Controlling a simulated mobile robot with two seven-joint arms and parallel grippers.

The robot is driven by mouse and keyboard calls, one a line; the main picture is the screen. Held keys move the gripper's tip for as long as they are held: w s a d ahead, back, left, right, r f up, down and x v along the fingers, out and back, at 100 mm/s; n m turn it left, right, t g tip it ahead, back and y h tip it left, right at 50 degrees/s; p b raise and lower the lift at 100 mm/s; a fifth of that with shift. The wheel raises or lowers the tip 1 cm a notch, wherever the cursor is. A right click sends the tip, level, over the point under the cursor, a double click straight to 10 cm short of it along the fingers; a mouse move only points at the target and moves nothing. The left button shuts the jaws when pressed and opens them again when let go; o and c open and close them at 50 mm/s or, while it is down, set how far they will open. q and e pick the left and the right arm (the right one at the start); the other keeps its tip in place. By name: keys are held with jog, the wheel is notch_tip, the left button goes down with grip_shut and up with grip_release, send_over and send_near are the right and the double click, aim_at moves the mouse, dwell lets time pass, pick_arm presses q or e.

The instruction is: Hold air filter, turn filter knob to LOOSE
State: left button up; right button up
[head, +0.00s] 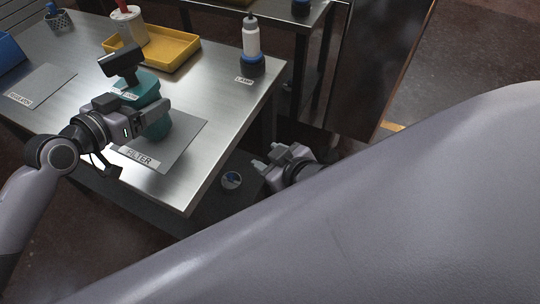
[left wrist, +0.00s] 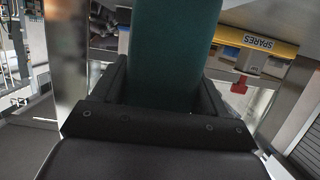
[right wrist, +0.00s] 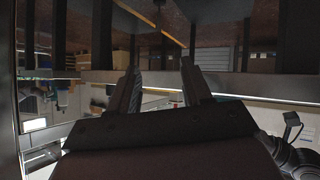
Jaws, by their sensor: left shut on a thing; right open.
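The teal air filter (head: 157,124) stands on the grey mat labelled FILTER (head: 187,139) near the table's right front. My left gripper (head: 147,104) is shut on the filter's teal body, which fills the space between the fingers in the left wrist view (left wrist: 172,55). A label on the filter is too small to read in full. My right gripper (head: 264,166) is open and empty, off the table's right edge and apart from the filter. The right wrist view shows its two spread fingers (right wrist: 159,90).
A yellow tray (head: 178,64) and a white container with a red-topped item (head: 128,25) stand at the back. A white bottle with blue base (head: 251,45) stands by the LAMP label. Another mat (head: 40,86) lies left. The table edge lies between my right gripper and the filter.

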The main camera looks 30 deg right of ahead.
jog(key=o, duration=1)
jog(key=shift+c, duration=0.2)
jog(key=a+r+n, duration=0.1)
jog(key=a, duration=0.1)
jog(key=a+r+n+y, duration=0.1)
jog(key=w+a+r+n+y, duration=0.1)
jog(key=a+r, duration=0.1)
jog(key=shift+a+n, duration=0.3)
jog(key=n+t+y, duration=0.1)
jog(key=n+t, duration=0.5)
jog(key=n, duration=2.6)
send_near(124, 61)
jog(key=x, duration=0.2)
jog(key=shift+m, duration=0.3)
jog(key=x, duration=1.1)
jog(key=shift+r, duration=0.1)
jog(key=c, duration=0.9)
